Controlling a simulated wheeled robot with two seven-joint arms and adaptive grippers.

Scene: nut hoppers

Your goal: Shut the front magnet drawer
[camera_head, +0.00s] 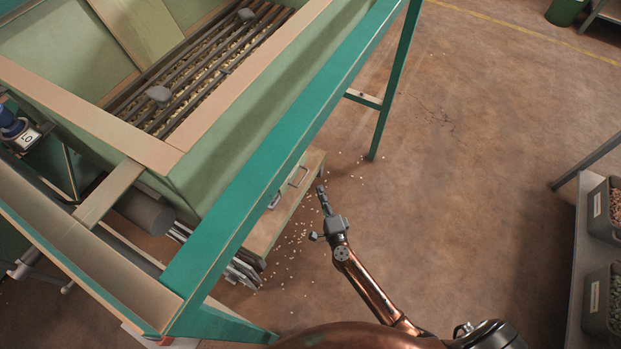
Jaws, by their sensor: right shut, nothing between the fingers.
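A tan-edged drawer front (285,210) shows beneath the green hopper's right side, partly hidden by the teal frame beam. A grey bar handle (299,177) is on it, with another small metal fitting left of it. How far the drawer stands out I cannot tell. Several metal bars (240,268) stick out lower left, below the beam; whether they belong to a drawer is unclear. My right gripper (321,190) is shut and empty, its fingers pointing up the picture just right of the drawer front. Contact between them cannot be made out.
The teal frame beam (290,150) and its leg (393,90) border the hopper (235,135). Small nuts lie scattered on the floor below. A rack with bins (597,300) stands at the right. Brown floor (480,170) between is clear.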

